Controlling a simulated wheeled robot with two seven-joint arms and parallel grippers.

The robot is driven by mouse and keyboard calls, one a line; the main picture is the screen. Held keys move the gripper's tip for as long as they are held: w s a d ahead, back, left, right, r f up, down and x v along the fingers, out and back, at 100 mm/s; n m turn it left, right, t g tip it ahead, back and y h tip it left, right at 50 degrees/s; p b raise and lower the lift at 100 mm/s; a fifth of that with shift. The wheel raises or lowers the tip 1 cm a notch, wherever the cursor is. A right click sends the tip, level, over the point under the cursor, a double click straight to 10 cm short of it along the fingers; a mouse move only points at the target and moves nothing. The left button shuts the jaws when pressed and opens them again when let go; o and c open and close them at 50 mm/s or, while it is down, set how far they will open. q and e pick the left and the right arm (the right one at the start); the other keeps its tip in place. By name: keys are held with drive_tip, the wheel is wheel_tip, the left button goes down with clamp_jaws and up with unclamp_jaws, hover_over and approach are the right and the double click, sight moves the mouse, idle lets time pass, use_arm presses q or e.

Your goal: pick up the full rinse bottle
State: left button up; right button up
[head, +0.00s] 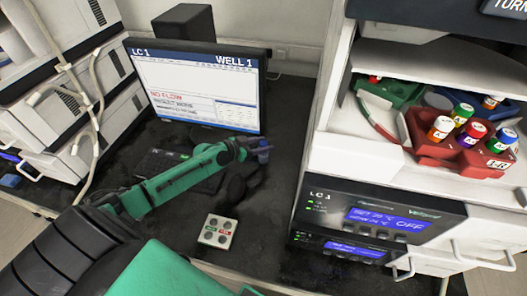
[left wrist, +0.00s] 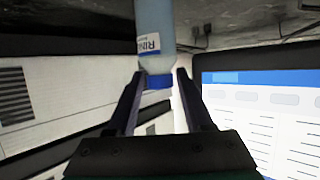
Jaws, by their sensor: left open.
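The rinse bottle (left wrist: 154,38) shows in the left wrist view as a pale blue bottle. Its white label reads "RIN", the rest cut off by the bottle's curve. Its blue cap (left wrist: 158,81) points down in that picture, and the bottle's other end runs out of the top edge. My left gripper (left wrist: 160,72) is open, with a finger to either side of the cap. I cannot tell how deep the cap sits between them. In the head view my left gripper (head: 258,149) is in front of the monitor, and the bottle cannot be made out clearly there. My right gripper is not in view.
The monitor (head: 200,85) reads "NO FLOW". A keyboard (head: 165,165) lies below it. A white button box (head: 217,231) is on the dark bench. Instrument stacks stand left and right; the right one holds a red vial tray (head: 432,150) and a display unit (head: 375,215).

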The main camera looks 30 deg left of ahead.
use_arm(q)
drive_tip(key=shift+w+d+f, duration=0.15)
drive_tip(key=shift+w+f, duration=0.05)
drive_tip(key=shift+w, duration=0.1)
drive_tip(key=c, duration=0.8)
drive_tip(key=shift+r, duration=0.1)
